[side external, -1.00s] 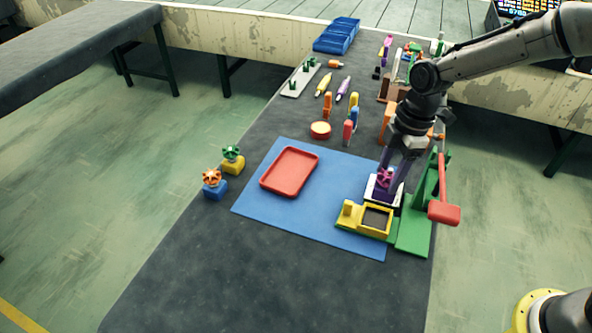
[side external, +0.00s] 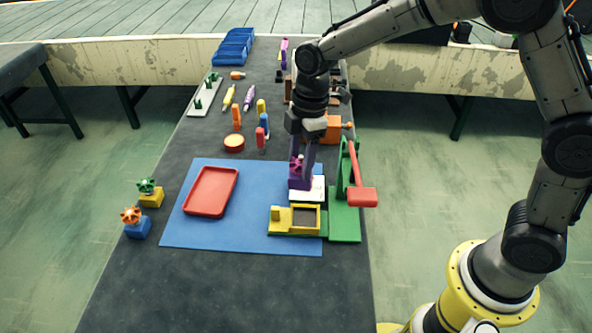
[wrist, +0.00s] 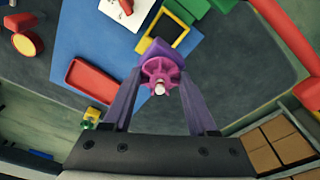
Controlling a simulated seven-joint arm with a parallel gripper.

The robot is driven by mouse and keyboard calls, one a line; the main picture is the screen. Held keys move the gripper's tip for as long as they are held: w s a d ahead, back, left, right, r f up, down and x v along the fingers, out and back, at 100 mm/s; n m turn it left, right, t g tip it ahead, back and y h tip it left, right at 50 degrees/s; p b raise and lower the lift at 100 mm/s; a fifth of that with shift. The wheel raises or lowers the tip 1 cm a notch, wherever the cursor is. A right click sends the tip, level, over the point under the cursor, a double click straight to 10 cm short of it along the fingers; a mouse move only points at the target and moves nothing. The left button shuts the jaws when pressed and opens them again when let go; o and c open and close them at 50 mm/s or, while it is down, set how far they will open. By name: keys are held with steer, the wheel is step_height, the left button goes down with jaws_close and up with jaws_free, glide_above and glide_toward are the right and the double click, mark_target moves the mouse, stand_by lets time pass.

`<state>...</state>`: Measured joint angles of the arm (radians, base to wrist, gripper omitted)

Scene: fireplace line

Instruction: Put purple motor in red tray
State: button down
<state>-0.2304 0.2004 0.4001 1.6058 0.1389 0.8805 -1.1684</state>
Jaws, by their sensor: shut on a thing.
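The purple motor (side external: 299,181), with a pinkish-purple wheel on its front, is between the purple fingers of my gripper (side external: 303,160). In the wrist view the motor (wrist: 161,68) sits between the fingertips (wrist: 155,88), and my gripper is shut on it. The motor appears raised a little above the white pad (side external: 311,194); in the wrist view this pad (wrist: 122,12) lies apart from it. The red tray (side external: 211,192) is empty and lies flat on the left of the blue mat (side external: 250,183). It also shows in the wrist view (wrist: 91,81), left of the motor.
A yellow frame fixture (side external: 305,218) stands in front of the pad. A green stand (side external: 345,222) with a red lever (side external: 362,196) is close on the right. Upright orange (side external: 236,118) and red (side external: 260,138) pieces stand behind the mat. The mat between motor and tray is clear.

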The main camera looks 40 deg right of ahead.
steer(key=w+a+r, duration=0.2)
steer(key=w, duration=0.4)
steer(key=w+a+r, duration=0.3)
steer(key=w, duration=0.3)
steer(key=w+a+f, duration=0.4)
steer(key=w+a, duration=0.2)
steer(key=w, duration=0.2)
steer(key=shift+a+m, duration=0.25)
steer(key=shift+m, duration=0.15)
steer(key=shift+w+a+f, duration=0.15)
steer(key=shift+a+f, duration=0.15)
steer(key=shift+f, duration=0.45)
steer(key=shift+a+f, duration=0.1)
steer(key=shift+f, duration=0.2)
steer(key=shift+a+f, duration=0.15)
steer(key=shift+f, duration=0.2)
